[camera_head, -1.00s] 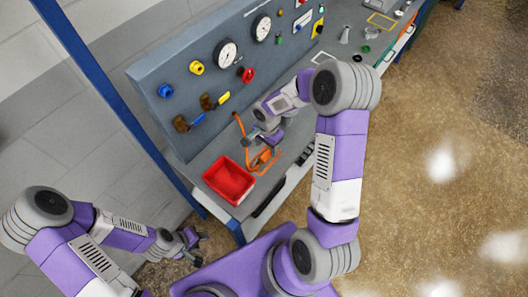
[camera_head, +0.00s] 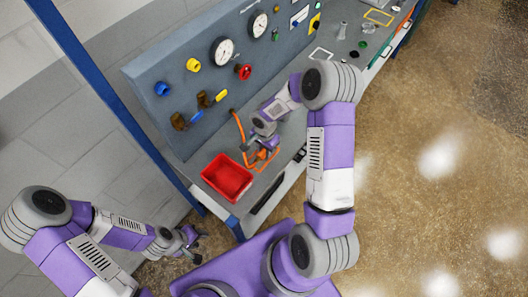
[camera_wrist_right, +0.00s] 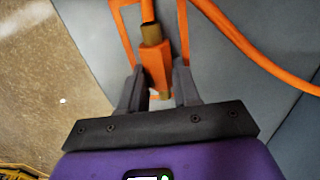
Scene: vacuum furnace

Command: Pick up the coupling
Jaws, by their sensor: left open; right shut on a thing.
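The coupling is an orange block with brass-coloured ends on an orange hose. In the right wrist view the coupling (camera_wrist_right: 155,62) sits between the two fingers of my right gripper (camera_wrist_right: 158,90), which is shut on it. In the head view my right gripper (camera_head: 259,155) is at the bench beside the red bin, and the coupling there is largely hidden by it. My left gripper (camera_head: 190,242) is open and empty, low at the left, away from the bench.
A red bin (camera_head: 227,177) stands at the near end of the grey bench. An orange outline is marked on the bench top under my right gripper. The upright panel (camera_head: 165,92) behind carries gauges, valves and knobs. The orange hose (camera_head: 238,126) runs up to the panel.

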